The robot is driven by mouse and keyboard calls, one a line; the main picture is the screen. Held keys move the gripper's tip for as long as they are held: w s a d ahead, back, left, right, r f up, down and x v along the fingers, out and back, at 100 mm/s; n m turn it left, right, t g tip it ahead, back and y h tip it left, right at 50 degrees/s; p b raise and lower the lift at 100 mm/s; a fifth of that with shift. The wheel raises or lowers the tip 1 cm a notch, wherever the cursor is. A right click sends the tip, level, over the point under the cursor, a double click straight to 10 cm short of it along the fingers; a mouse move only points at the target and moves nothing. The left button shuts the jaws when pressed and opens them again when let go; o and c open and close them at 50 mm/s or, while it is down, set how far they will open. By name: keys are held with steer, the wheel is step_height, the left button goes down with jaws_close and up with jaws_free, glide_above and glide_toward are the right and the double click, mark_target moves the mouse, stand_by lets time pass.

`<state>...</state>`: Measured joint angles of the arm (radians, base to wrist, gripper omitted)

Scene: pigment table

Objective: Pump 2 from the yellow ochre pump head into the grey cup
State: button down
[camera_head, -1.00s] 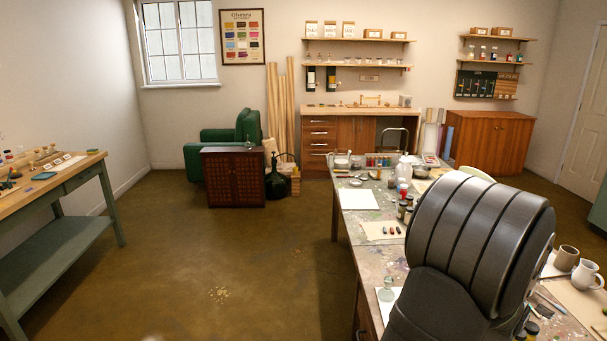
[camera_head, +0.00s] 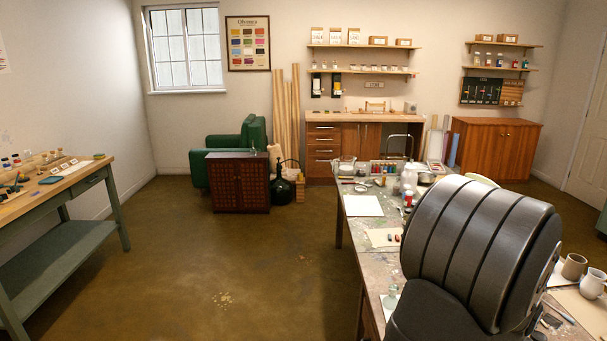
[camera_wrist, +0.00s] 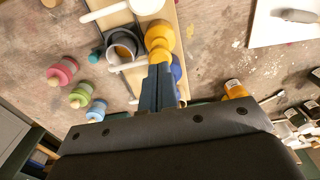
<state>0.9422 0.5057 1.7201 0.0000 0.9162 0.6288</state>
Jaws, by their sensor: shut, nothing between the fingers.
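In the wrist view, the yellow ochre pump head (camera_wrist: 160,36) stands on a wooden strip, seen from above. The grey cup (camera_wrist: 122,46) is just left of it, with a dark inside; its contents cannot be made out. My gripper (camera_wrist: 158,70) is shut and empty. Its tips are at the near side of the yellow pump, overlapping its lower part in the picture; whether they touch cannot be told. A blue part (camera_wrist: 177,70) shows behind the fingers. In the head view, my arm hides the pump, the cup and the gripper.
An orange-yellow jar (camera_wrist: 235,90) is at right. A brown mug (camera_head: 573,266) and white jug (camera_head: 593,282) stand right of my arm.

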steer(key=shift+f, duration=0.1)
steer(key=shift+f, duration=1.4)
steer(key=shift+r, duration=1.5)
steer(key=shift+r, duration=3)
